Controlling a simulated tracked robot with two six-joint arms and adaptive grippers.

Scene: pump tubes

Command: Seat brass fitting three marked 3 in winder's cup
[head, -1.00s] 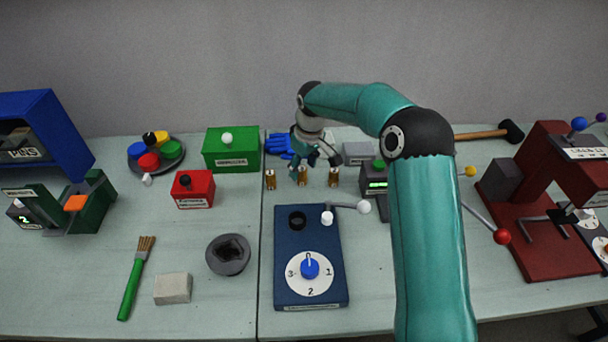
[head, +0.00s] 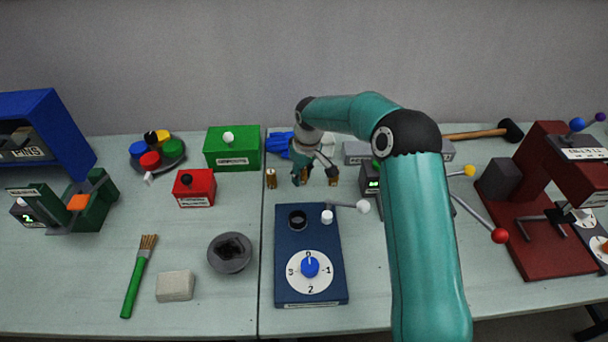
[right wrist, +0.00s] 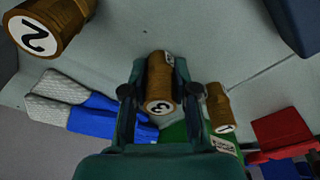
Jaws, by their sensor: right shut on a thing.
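The brass fitting marked 3 (right wrist: 159,82) is between the two fingers of my right gripper (right wrist: 160,95) in the right wrist view. The fingers are shut on its sides. In the head view my right gripper (head: 308,175) is at the row of fittings near the back of the table, partly covering the middle one. The blue winder (head: 326,238) stands in front, with a dark round cup (head: 297,219), a crank with a white knob, and a numbered dial with a blue knob. The cup looks empty. My left gripper is not in view.
Fitting 1 (right wrist: 219,108) and fitting 2 (right wrist: 48,28) stand close on either side. Blue gloves (head: 279,144), a green box (head: 232,155) and a small display device (head: 372,185) are nearby. My right arm crosses above the table's right half.

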